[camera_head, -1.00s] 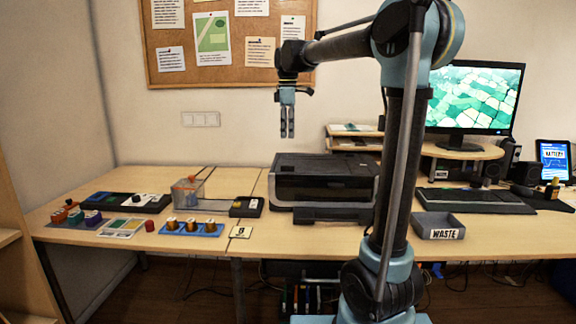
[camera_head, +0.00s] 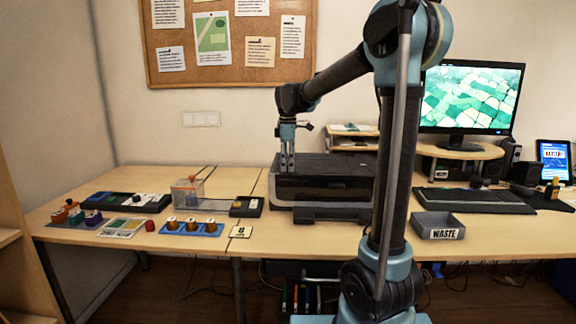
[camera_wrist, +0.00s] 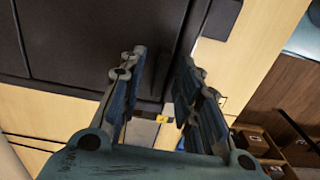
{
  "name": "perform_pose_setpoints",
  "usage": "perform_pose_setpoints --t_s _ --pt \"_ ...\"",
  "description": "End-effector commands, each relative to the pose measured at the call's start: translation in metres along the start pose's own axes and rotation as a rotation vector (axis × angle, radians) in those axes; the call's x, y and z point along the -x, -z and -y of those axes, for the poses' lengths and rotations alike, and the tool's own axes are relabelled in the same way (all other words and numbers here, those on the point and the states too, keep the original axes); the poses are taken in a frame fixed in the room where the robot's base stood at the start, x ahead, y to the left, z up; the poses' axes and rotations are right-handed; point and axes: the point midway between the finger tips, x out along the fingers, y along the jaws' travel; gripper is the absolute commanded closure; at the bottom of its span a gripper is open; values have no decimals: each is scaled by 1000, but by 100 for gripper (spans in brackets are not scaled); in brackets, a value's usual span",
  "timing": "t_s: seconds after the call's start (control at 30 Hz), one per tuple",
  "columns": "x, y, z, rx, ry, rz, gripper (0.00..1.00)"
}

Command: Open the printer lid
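The black printer (camera_head: 325,187) stands on the table near the wall, and its flat top lid (camera_head: 335,164) looks closed. My gripper (camera_head: 287,168) points straight down at the left part of the printer, with its fingertips at about the height of the lid; I cannot tell whether they touch it. In the wrist view my gripper (camera_wrist: 161,62) has its two fingers apart, with nothing held between them. The printer's dark surface (camera_wrist: 90,40) fills the upper left there, and its edge runs behind the fingers.
A grey waste bin (camera_head: 437,226) stands right of my arm. Left of the printer are a small black box (camera_head: 246,207), a clear container (camera_head: 187,191) and a blue tray of spools (camera_head: 191,229). A monitor (camera_head: 470,98) and a wooden shelf (camera_head: 352,130) stand behind to the right.

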Motion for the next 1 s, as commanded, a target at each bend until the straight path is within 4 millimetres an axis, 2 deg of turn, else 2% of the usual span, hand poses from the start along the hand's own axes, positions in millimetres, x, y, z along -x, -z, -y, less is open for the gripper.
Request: perform_pose_setpoints --t_s 0.2,0.33,0.73,1.0 --pt "0 0 0 -1 0 0 71" --pt "0 -1 0 -2 0 0 100" --pt "5 0 -2 -2 -2 0 100" --pt "27 0 -11 -2 -4 -1 100"
